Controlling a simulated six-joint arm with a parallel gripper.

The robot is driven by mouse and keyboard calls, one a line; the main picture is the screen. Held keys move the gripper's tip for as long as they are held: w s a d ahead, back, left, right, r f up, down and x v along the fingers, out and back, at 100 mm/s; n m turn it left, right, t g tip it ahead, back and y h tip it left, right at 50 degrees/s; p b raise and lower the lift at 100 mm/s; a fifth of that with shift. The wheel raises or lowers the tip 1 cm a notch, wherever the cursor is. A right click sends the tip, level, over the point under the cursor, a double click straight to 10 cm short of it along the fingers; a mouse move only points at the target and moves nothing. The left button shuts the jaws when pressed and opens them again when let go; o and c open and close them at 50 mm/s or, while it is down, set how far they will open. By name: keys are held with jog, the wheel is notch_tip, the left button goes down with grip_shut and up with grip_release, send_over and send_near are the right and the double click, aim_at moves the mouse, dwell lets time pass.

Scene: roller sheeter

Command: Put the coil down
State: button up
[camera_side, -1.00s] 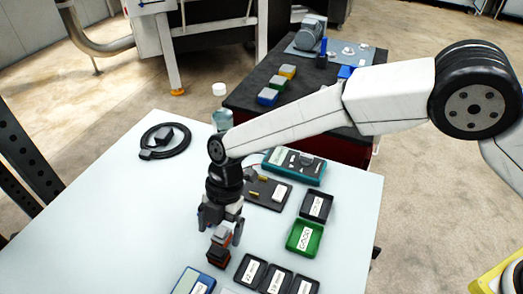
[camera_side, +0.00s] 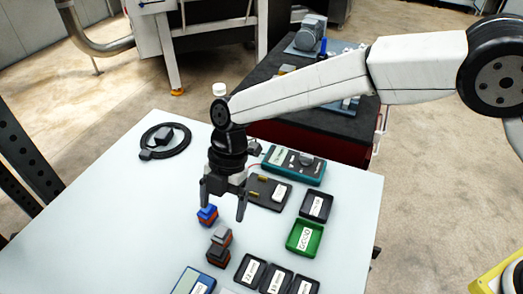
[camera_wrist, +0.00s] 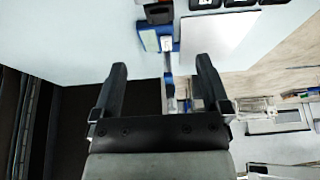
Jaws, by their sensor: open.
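A coil (camera_side: 219,246) with a grey top and red-brown and dark parts below stands on the pale table. A second small block with a blue top and red-brown body (camera_side: 207,216) sits just behind it. My gripper (camera_side: 222,212) is above the table, over the area of these two pieces, with its fingers spread and nothing between them. In the wrist view the open fingers (camera_wrist: 160,63) are also empty. A dark brown piece (camera_wrist: 158,13) shows at the top there; I cannot tell which one it is.
A green tray (camera_side: 305,238), a black tray (camera_side: 317,206) and several labelled black trays (camera_side: 250,270) lie to the right and front. A teal meter (camera_side: 293,165) and dark board (camera_side: 268,192) lie behind. The table's left side is clear.

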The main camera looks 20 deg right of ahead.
jog(key=shift+d, duration=0.1)
jog(key=w+d+r+m+t+h, duration=0.1)
jog(key=d+m+t, duration=0.1)
jog(key=d+m, duration=0.65)
jog(key=w+d+r+m+t, duration=0.15)
jog(key=d+m, duration=0.25)
jog(key=d, duration=0.9)
jog(key=s+d+m+t+h, duration=0.1)
jog(key=s+d+m, duration=0.5)
jog(key=d, duration=0.3)
jog(key=s+d+m+t+h, duration=0.1)
jog(key=s+d+m, duration=0.5)
jog(key=d+m, duration=0.2)
jog(key=shift+s+d+f, duration=0.15)
jog(key=shift+d+f, duration=0.25)
jog(key=shift+d, duration=0.75)
jog(key=shift+o, duration=0.3)
jog(key=shift+m, duration=0.25)
